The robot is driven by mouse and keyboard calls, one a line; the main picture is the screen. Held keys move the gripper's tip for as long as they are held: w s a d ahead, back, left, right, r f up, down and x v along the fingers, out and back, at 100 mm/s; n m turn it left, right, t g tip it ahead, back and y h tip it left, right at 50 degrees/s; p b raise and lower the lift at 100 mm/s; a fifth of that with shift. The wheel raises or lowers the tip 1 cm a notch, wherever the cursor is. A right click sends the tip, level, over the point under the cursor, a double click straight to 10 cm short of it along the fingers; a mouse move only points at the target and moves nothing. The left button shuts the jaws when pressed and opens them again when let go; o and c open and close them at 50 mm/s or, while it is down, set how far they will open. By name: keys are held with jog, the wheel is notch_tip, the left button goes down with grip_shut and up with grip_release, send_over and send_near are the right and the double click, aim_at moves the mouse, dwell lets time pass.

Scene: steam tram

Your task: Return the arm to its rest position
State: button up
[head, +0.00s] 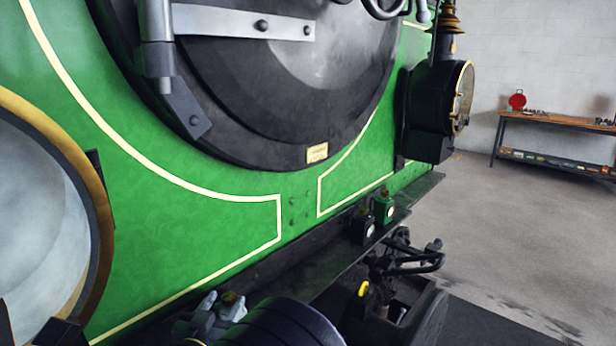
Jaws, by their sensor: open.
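I cannot make out my gripper or its fingertips in the head view. My arm's pose does not show clearly either. A dark ribbed cylinder (282,324) is cut off by the bottom edge, and I cannot tell what it belongs to. The green steam tram front (150,130) fills the left and middle of the view, close to me. Its round black door (290,85) has a grey hinge strap and a small pale plate.
Large lamps stand at the left (35,225) and right (440,110). Small green (384,208) and black (362,226) brass-capped containers stand on the ledge. Black coupling-like parts (405,262) jut out below. Grey floor is open at right, before a workbench (555,120).

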jog(key=s+a, duration=0.2)
jog(key=s, duration=0.6)
jog(key=shift+y, duration=0.3)
jog(key=w+d, duration=0.1)
jog(key=w, duration=0.2)
jog(key=w+d, duration=0.1)
jog(key=w, duration=0.7)
jog(key=shift+d+f, duration=0.15)
jog(key=shift+d, duration=0.25)
jog(key=shift+s+n+y+b, duration=0.15)
jog(key=shift+n+y+b, duration=0.65)
jog(key=shift+y, duration=0.1)
jog(key=n+y+b, duration=0.2)
jog(key=y, duration=0.1)
jog(key=n+y+b, duration=0.2)
jog(key=y, duration=0.1)
jog(key=shift+y, duration=0.3)
jog(key=shift+n+g+y, duration=0.3)
jog(key=shift+n+g+y+b, duration=0.3)
jog(key=shift+n+g+y, duration=0.75)
jog(key=shift+y, duration=0.65)
jog(key=b+v, duration=0.1)
jog(key=v, duration=0.9)
jog(key=shift+s, duration=0.3)
